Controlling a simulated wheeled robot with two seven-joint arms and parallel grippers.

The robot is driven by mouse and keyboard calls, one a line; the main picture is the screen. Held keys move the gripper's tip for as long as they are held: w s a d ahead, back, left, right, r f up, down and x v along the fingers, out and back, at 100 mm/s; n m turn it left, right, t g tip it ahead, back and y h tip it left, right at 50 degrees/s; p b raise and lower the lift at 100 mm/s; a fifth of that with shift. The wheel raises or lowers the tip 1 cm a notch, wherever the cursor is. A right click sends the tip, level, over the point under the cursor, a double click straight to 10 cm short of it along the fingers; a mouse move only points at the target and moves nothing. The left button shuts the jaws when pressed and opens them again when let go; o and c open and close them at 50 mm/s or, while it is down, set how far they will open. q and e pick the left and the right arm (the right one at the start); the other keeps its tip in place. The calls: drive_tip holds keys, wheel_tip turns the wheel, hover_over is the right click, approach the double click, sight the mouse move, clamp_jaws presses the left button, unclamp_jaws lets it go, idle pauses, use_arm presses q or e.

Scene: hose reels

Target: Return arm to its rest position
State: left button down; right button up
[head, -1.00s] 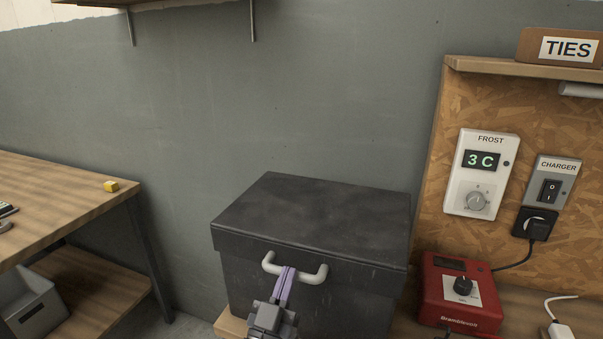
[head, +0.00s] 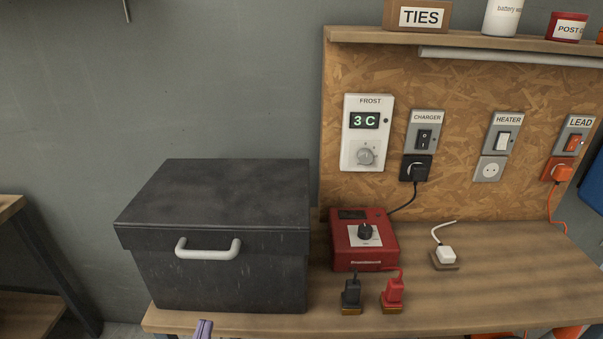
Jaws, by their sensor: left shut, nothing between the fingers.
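My left gripper (head: 203,329) shows only as purple fingertips at the bottom edge of the head view. Its fingers are shut with nothing between them. It is below and apart from the white handle (head: 208,249) on the front of the black lidded box (head: 225,275). The box lid (head: 225,192) is closed. The rest of the left arm is out of the picture. My right gripper is not in view.
The box stands at the left end of a wooden bench (head: 500,285). A red charger (head: 365,240), black clamp (head: 351,292), red clamp (head: 393,293) and white plug (head: 446,256) are right of it. Switches and sockets line the chipboard panel (head: 460,80). Another bench (head: 10,208) stands left.

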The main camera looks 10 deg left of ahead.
use_arm(q)
drive_tip(key=s+d+f+m+g+h+b, duration=0.1)
drive_tip(key=s+f+g, duration=0.25)
drive_tip(key=f, duration=0.55)
drive_tip(key=s+d+f+m+g+h+b, duration=0.15)
drive_tip(key=f+g, duration=0.25)
drive_tip(key=f, duration=0.5)
drive_tip(key=s+d+f+g+h, duration=0.1)
drive_tip(key=s+f+g, duration=0.25)
drive_tip(key=f, duration=0.55)
drive_tip(key=s+f+g, duration=0.5)
drive_tip(key=s+f, duration=0.1)
drive_tip(key=s, duration=0.4)
drive_tip(key=s+d+f+g+b, duration=0.1)
drive_tip(key=s+f+g, duration=0.4)
drive_tip(key=s, duration=0.5)
drive_tip(key=shift+d+f+g+y, duration=0.15)
drive_tip(key=shift+f+g+y, duration=0.15)
drive_tip(key=shift+f+y, duration=0.25)
drive_tip(key=shift+f+m, duration=0.1)
drive_tip(key=shift+m, duration=0.15)
